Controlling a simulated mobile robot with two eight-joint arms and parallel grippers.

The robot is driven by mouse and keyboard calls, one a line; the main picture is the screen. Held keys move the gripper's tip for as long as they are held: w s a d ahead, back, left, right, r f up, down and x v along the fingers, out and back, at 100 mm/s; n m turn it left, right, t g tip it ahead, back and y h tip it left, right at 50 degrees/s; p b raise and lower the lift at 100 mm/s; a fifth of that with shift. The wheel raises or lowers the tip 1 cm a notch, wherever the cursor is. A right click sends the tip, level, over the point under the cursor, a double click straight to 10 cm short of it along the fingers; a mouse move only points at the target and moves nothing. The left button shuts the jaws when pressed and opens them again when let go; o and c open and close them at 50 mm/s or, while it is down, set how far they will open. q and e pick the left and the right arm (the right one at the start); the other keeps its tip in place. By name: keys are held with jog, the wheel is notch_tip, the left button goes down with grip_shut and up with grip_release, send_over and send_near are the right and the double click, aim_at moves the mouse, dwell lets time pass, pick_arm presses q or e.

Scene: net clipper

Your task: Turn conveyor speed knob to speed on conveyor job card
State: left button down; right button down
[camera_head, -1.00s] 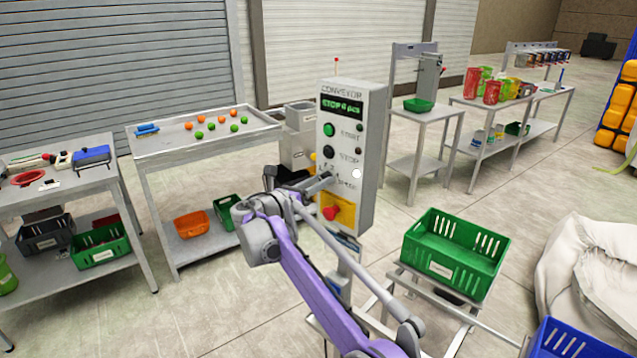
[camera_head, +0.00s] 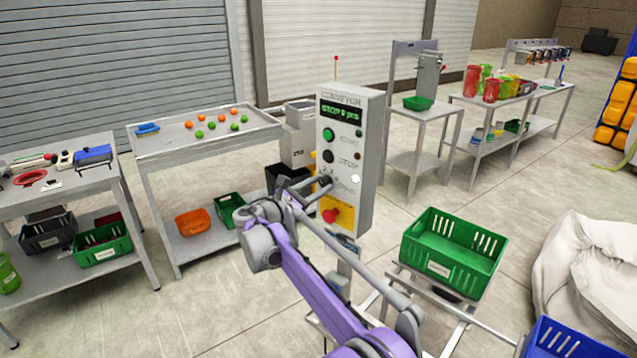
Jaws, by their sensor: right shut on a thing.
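The conveyor control box (camera_head: 362,150) stands upright in the middle of the head view. Its display (camera_head: 342,112) shows green text that reads STOP and a count. Below it are a green start button (camera_head: 328,135) and a black stop button (camera_head: 328,156). A red emergency button on a yellow plate (camera_head: 345,212) is at the bottom. My right gripper (camera_head: 323,183) is at the front of the box, between the stop button and the yellow plate, shut on the speed knob, which its fingers hide. The job card cannot be made out. My left gripper is not in view.
A green crate (camera_head: 452,268) stands on a frame right of the box. A table (camera_head: 150,148) with orange and green balls is behind left. A tool table (camera_head: 90,180) is at far left. A white sack (camera_head: 590,270) and blue crate (camera_head: 575,340) are at lower right.

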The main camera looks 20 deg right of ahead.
jog(key=shift+m+p, duration=0.3)
jog(key=shift+m, duration=0.6)
jog(key=shift+f, duration=0.1)
jog(key=shift+c, duration=2.4)
grip_release()
jog(key=b+v, duration=0.1)
jog(key=v, duration=0.9)
jog(key=shift+s+a, duration=0.2)
jog(key=shift+a, duration=0.15)
